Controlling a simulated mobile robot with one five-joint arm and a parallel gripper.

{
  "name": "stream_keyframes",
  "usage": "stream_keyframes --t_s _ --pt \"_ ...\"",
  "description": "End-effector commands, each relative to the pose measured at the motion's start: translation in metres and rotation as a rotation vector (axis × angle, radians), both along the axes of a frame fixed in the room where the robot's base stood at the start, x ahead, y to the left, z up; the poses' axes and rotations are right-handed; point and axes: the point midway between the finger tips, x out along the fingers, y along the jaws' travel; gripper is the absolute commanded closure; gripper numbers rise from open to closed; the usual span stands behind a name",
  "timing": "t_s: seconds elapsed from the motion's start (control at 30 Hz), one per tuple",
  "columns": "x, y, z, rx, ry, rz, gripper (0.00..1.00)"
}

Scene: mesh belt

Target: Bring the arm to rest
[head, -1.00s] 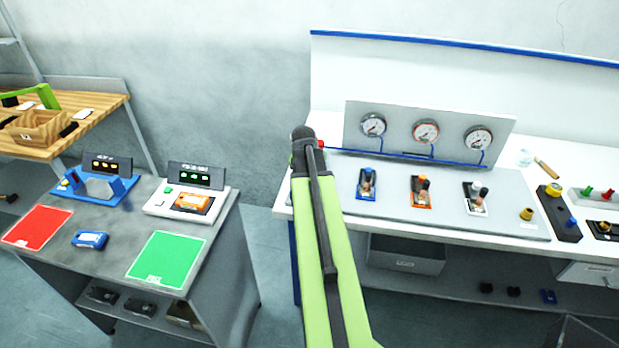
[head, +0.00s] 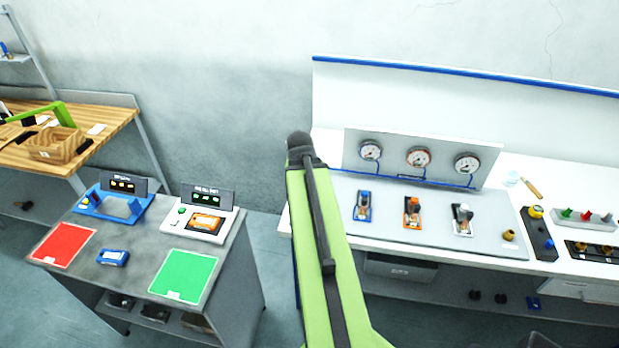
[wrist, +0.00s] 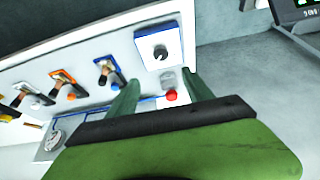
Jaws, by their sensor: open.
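My green arm (head: 318,240) reaches up and forward in the middle of the head view, its dark end in front of the wall at the left end of the gauge bench. My gripper (wrist: 160,82) shows in the wrist view as two green fingers, spread apart with nothing held between them. Beyond the fingers are a white plate with a black knob (wrist: 160,53) and a red button (wrist: 171,95); I see no contact with them. In the head view the fingers are hidden behind the arm.
Right of my arm is a white bench with a gauge panel (head: 485,155) and several coloured valves. At left stands a grey table with a red mat (head: 63,243), a green mat (head: 184,276) and a blue device (head: 113,257). Floor (head: 272,250) shows between them.

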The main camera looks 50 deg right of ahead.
Motion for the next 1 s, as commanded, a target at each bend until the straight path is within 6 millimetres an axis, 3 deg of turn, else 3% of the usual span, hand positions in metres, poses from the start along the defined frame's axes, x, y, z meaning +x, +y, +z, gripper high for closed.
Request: stream_keyframes --t_s 0.47,0.57,0.67,0.77,0.9,1.0 --pt "0.000 0.001 0.000 0.000 0.000 0.000 0.41" --pt "0.009 0.012 -0.010 0.000 0.000 0.024 0.41" --pt "0.041 0.052 -0.038 0.000 0.000 0.106 0.41" --pt "0.081 0.120 -0.076 0.006 -0.001 0.232 0.41" --pt "0.115 0.230 -0.125 0.041 0.035 0.431 0.41" --pt "0.118 0.308 -0.158 0.075 0.092 0.591 0.41"
